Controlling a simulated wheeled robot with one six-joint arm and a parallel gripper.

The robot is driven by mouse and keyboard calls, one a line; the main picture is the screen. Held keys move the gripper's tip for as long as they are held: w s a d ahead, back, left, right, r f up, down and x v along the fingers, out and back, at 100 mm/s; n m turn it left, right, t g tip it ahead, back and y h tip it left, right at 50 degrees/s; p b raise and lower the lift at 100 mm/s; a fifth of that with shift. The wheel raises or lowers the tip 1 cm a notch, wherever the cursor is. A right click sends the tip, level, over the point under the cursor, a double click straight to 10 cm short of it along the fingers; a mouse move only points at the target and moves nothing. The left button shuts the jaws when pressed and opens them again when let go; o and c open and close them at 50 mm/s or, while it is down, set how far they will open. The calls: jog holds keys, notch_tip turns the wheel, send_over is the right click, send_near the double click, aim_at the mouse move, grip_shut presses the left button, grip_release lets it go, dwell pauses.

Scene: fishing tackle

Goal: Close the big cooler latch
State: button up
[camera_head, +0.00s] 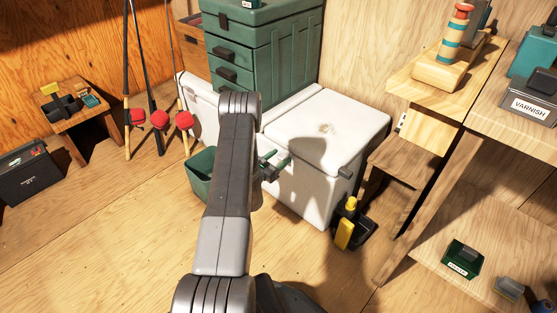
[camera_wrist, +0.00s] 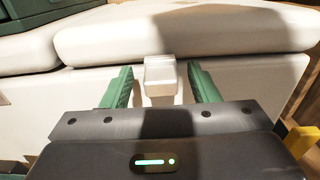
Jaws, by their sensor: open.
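The big white cooler (camera_head: 300,185) stands on the floor with its lid (camera_head: 335,115) down. In the wrist view, its pale latch (camera_wrist: 160,78) sticks out from the front below the lid's edge. My gripper (camera_head: 274,162) is at the cooler's front face. It is open, with one green finger on each side of the latch in the wrist view (camera_wrist: 160,70). Gaps show between the latch and both fingers. The lower end of the latch is hidden behind my gripper body, and I cannot tell whether the latch is fastened.
A green drawer box (camera_head: 265,50) stands behind the cooler. A green bin (camera_head: 200,178) is on the floor left of my arm. A yellow-and-black item (camera_head: 347,225) stands by the cooler's right front corner. A wooden shelf unit (camera_head: 425,215) is at right. Floor at left front is clear.

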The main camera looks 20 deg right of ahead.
jog(key=c, duration=1)
jog(key=shift+d+r+g+y+p, duration=0.3)
jog(key=shift+g+y+p, duration=0.1)
jog(key=shift+y+p, duration=0.1)
jog(key=shift+f, duration=0.1)
jog(key=o, duration=1)
jog(key=shift+a, duration=0.1)
jog(key=p+v, duration=0.2)
jog(key=v, duration=1.1)
jog(key=shift+s+a+p, duration=0.15)
jog(key=shift+a+p, duration=0.15)
jog(key=shift+p, duration=0.1)
